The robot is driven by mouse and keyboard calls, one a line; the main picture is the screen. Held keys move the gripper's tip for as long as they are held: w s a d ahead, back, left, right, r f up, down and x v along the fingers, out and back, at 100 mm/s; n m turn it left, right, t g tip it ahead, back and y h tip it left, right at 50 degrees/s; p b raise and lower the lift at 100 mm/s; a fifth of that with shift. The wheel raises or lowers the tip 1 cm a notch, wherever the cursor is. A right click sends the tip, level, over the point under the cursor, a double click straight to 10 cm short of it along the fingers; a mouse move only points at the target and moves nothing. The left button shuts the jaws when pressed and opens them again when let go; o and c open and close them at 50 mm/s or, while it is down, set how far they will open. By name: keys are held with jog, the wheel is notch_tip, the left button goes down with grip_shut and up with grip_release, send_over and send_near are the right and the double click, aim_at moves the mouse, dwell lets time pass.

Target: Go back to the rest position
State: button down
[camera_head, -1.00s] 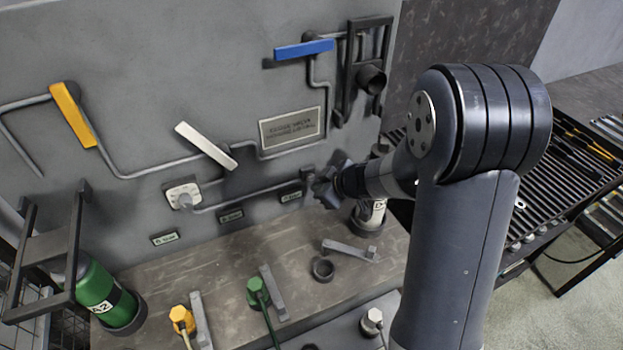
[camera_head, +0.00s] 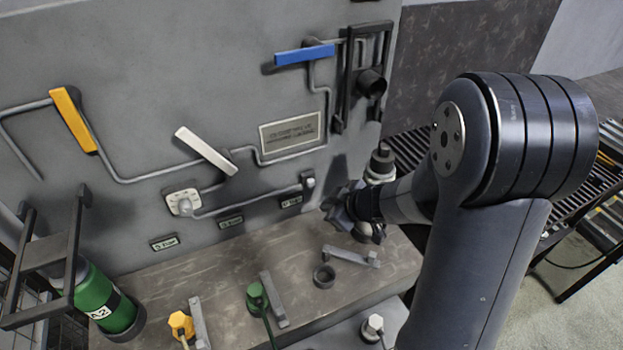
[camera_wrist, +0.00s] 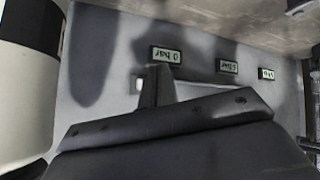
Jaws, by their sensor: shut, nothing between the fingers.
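My gripper (camera_head: 345,208) is in front of the grey panel, right of its lower middle and above the workbench. It is shut and empty, held apart from the bench top. In the wrist view its dark body (camera_wrist: 170,135) fills the lower part. A white cylinder with a dark band (camera_wrist: 22,85) stands close at the left of that view. In the head view a pale cylinder with a dark top (camera_head: 380,163) stands behind my wrist, partly hidden by it.
The panel (camera_head: 240,90) carries a yellow lever (camera_head: 73,118), a white lever (camera_head: 206,151), a blue lever (camera_head: 304,52) and a dial (camera_head: 184,203). A grey ring (camera_head: 324,276) and a bracket (camera_head: 352,256) lie on the bench (camera_head: 220,272). A green cylinder (camera_head: 105,298) stands at left.

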jog(key=shift+w, duration=0.15)
jog(key=s+b, duration=0.1)
jog(key=s+d+b, duration=0.1)
jog(key=s, duration=0.1)
jog(key=shift+s+d+b, duration=0.25)
jog(key=shift+s+b, duration=0.15)
dwell(0.4)
jog(key=shift+w, duration=0.1)
jog(key=w, duration=0.1)
jog(key=w+a+p, duration=0.1)
jog(key=w, duration=0.1)
jog(key=w+a+p, duration=0.1)
jog(key=w, duration=0.1)
jog(key=shift+w+a+r, duration=0.15)
jog(key=shift+r, duration=0.05)
jog(key=shift+p, duration=0.65)
